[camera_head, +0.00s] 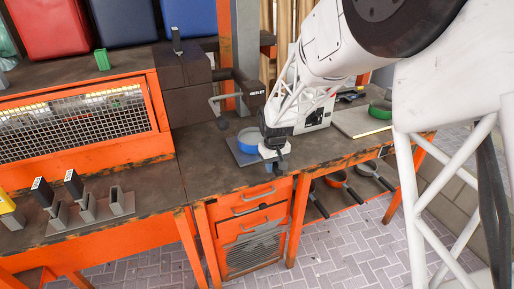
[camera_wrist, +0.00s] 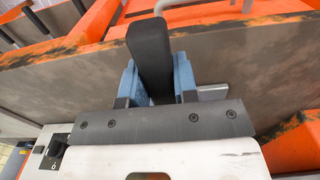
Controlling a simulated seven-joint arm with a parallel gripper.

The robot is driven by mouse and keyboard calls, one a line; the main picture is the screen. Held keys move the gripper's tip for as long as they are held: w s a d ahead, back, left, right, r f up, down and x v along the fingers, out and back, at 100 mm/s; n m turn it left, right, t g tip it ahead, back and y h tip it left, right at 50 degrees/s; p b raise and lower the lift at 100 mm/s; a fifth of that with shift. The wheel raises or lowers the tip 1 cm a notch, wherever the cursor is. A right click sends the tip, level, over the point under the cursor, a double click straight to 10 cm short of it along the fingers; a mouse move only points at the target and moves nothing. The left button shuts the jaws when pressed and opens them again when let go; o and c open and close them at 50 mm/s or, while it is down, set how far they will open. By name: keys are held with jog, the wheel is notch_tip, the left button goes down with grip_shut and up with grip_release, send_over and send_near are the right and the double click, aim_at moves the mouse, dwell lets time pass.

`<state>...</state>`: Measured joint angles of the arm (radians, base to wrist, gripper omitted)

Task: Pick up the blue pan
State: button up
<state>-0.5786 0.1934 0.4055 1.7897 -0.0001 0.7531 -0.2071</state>
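In the wrist view, the pan's black handle (camera_wrist: 149,55) lies between the two blue fingers of my gripper (camera_wrist: 157,82). The fingers appear to press against both sides of the handle. The pan's body is out of the wrist view, and my wrist hides part of the handle in the head view.
A green pan (camera_head: 380,109) rests on a light board (camera_head: 358,122) to the right. More pans (camera_head: 336,178) lie on the shelf below. A dark vise-like tool (camera_head: 240,92) stands behind the blue pan. Metal holders (camera_head: 90,210) stand at left. Bare bench (camera_head: 205,165) lies left of the plate.

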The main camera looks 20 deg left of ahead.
grip_shut()
jog(key=shift+r, duration=0.15)
jog(key=shift+r, duration=0.8)
jog(key=shift+s+r, duration=0.1)
jog(key=shift+r, duration=0.85)
jog(key=s+d+r, duration=0.1)
jog(key=s+d, duration=0.7)
jog(key=s, duration=0.5)
jog(key=shift+s+d+r, duration=0.15)
jog(key=shift+d, duration=0.15)
